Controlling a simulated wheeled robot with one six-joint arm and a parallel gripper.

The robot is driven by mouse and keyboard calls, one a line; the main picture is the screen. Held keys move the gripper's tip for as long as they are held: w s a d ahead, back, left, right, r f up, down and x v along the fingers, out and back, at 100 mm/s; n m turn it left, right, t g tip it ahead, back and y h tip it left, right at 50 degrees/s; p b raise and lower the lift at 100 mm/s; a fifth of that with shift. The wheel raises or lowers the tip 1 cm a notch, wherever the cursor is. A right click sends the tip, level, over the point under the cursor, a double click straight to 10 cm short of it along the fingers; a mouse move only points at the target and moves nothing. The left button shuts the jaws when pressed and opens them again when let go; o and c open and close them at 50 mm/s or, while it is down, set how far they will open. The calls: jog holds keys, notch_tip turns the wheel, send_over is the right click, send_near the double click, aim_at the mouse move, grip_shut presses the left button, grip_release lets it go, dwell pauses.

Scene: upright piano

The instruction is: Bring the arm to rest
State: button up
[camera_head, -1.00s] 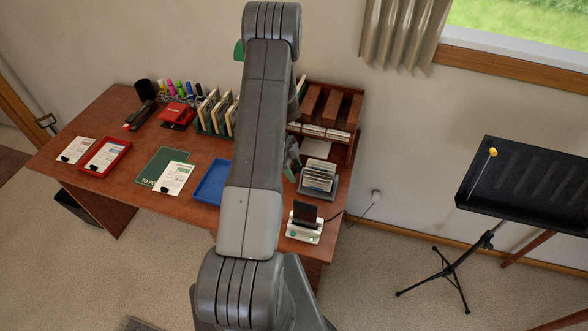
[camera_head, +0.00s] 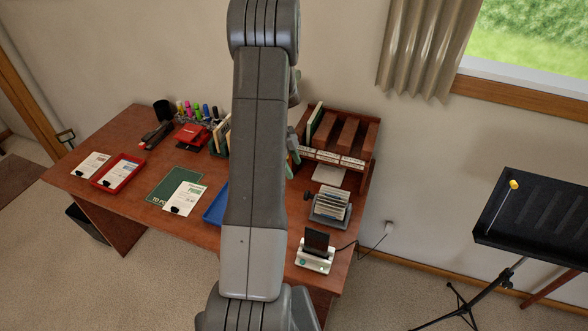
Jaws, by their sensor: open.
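My arm (camera_head: 258,150) stretches up the middle of the picture in front of the desk, its long grey link upright in view. My gripper (camera_head: 293,150) shows only as a small grey and greenish part at the right edge of this link. The rest of it is hidden behind the link. Nothing held shows there.
The brown desk (camera_head: 130,210) bears a red tray (camera_head: 104,183), a green mat (camera_head: 163,197), a partly hidden blue tray (camera_head: 213,214), a card holder (camera_head: 328,222), a white dock (camera_head: 309,267) and a wooden shelf (camera_head: 368,165). A black music stand (camera_head: 545,235) stands at right.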

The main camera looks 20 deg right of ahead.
aim_at(307, 195)
jog(key=shift+f, duration=0.1)
jog(key=p+x, duration=0.2)
jog(key=x, duration=1.1)
jog(key=shift+s+f, duration=0.1)
jog(key=shift+f, duration=0.25)
